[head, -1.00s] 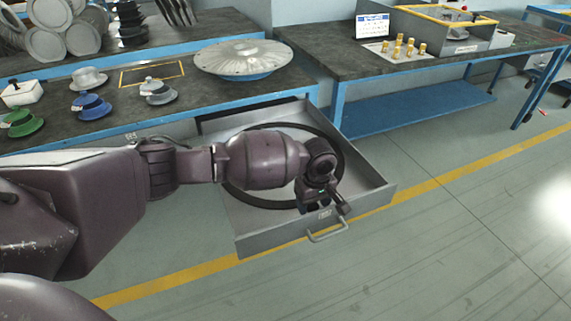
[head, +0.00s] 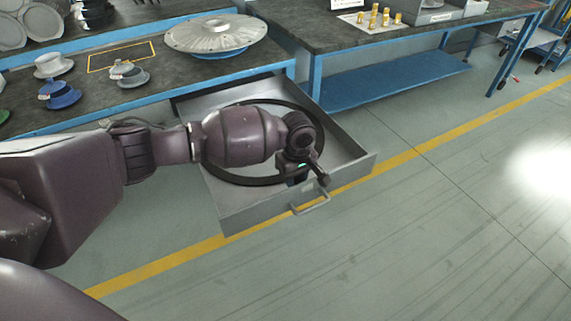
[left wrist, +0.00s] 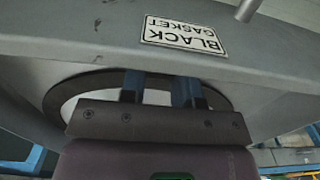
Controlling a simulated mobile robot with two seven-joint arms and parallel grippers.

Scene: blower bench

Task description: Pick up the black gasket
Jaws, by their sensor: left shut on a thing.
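The black gasket (head: 213,167) is a large thin ring in the open grey drawer (head: 262,217) under the bench. My left gripper (head: 297,181) points down at the ring's near right side, just inside the drawer front. It is shut on the gasket's band. My left forearm and wrist cover part of the ring. In the left wrist view the gasket (left wrist: 62,97) curves behind the gripper (left wrist: 158,88), and the drawer front carries an upside-down "BLACK GASKET" label (left wrist: 184,36). I cannot tell whether the ring is clear of the drawer floor. My right gripper is out of view.
The drawer handle (head: 311,204) sticks out in front. The bench above holds a silver disc (head: 215,34), a blue flanged part (head: 60,95) and other flanged parts. A second bench (head: 330,28) with brass pieces (head: 380,15) stands to the right. The floor right of the drawer is free.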

